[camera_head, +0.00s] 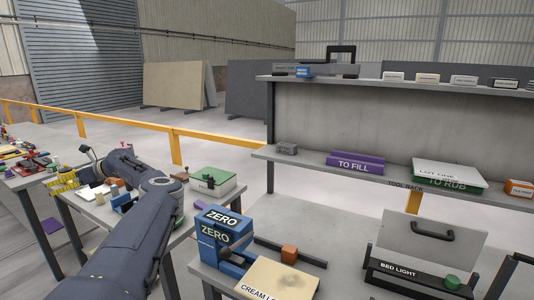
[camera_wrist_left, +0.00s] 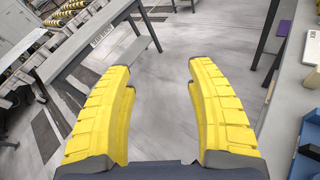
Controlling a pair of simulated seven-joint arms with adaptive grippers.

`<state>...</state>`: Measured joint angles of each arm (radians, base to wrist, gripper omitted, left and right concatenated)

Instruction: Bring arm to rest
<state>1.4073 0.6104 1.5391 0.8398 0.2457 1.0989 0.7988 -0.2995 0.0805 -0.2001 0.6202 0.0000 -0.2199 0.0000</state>
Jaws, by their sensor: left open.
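My left arm comes in from the lower left of the head view and bends back toward the far left. Its left gripper (camera_head: 62,183) shows small, with yellow fingers, near the left edge of the middle bench. In the left wrist view, the left gripper (camera_wrist_left: 162,70) has its two yellow fingers spread wide apart. Nothing is between them; grey floor shows beyond. My right gripper is in neither view.
The middle bench (camera_head: 90,207) carries a green and white box (camera_head: 213,182). A blue ZERO box (camera_head: 219,232) stands on the front bench. A rack shelf (camera_head: 320,168) holds a purple TO FILL box (camera_head: 356,163). Floor is open between benches.

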